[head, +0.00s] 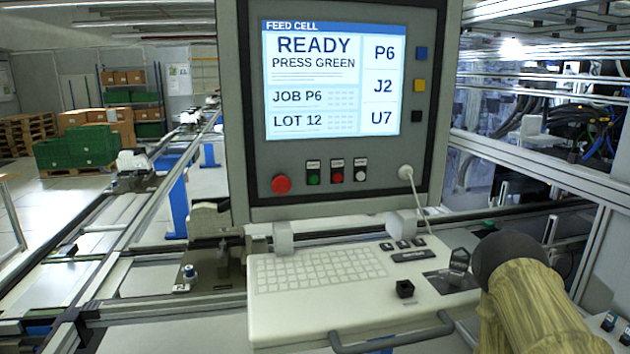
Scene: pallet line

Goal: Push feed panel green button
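The feed panel (240,120) is a grey upright cabinet in the middle of the head view. Its lit screen (312,153) reads "FEED CELL", "READY", "PRESS GREEN", "JOB P6" and "LOT 12". The small green button (314,179) sits below the screen, the leftmost of a row of three on dark plates. A red button (337,178) and a white button (360,176) are to its right. A larger round red button (282,184) is to its left. Nothing covers the green button. No gripper fingers show in this view.
A pale keyboard console (350,318) with a black knob (405,289) and a front handle (395,342) juts out below the panel. A tan, sleeve-like cylinder with a dark rounded end fills the lower right. A white cable plug (405,172) is at the panel's lower right.

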